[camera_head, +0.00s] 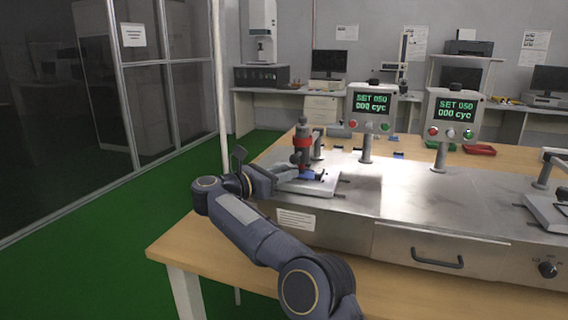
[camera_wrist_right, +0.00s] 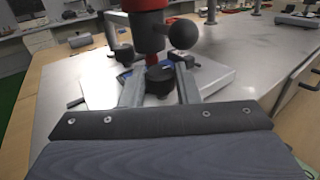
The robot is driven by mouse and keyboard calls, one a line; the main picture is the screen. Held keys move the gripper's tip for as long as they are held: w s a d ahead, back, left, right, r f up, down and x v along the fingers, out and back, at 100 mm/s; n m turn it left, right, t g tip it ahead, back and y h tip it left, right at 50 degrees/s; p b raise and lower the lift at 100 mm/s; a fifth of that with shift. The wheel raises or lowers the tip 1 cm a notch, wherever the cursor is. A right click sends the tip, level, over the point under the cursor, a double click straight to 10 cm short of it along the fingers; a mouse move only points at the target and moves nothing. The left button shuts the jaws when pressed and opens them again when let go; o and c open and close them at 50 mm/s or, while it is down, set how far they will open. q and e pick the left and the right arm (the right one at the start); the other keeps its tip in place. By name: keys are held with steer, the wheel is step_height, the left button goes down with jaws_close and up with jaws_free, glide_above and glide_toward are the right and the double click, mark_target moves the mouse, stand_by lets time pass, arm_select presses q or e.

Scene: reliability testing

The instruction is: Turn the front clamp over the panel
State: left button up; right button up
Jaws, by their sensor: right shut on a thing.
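The panel (camera_head: 322,186) is a pale flat plate on the left part of the metal test bench; it also shows in the right wrist view (camera_wrist_right: 215,80). My right gripper (camera_head: 300,173) reaches over it from the left. In the right wrist view, my gripper's fingers (camera_wrist_right: 160,88) stand on either side of a black round knob (camera_wrist_right: 160,79), shut on it; this looks like the front clamp. A second dark clamp knob (camera_wrist_right: 123,52) is farther back. A grey and red upright press head (camera_head: 302,141) stands directly above. My left gripper is out of view.
Two control boxes on posts (camera_head: 371,104) (camera_head: 453,116) stand behind on the metal bench (camera_head: 400,195). A red tray (camera_head: 479,149) lies on the wooden table at the back right. Another plate (camera_head: 548,212) is at the right edge. The bench middle is clear.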

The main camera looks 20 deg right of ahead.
stand_by(0.5)
steer(key=o, duration=0.7)
steer(key=v, duration=0.7)
steer(key=shift+a+p, duration=0.35)
steer(key=shift+p, duration=0.1)
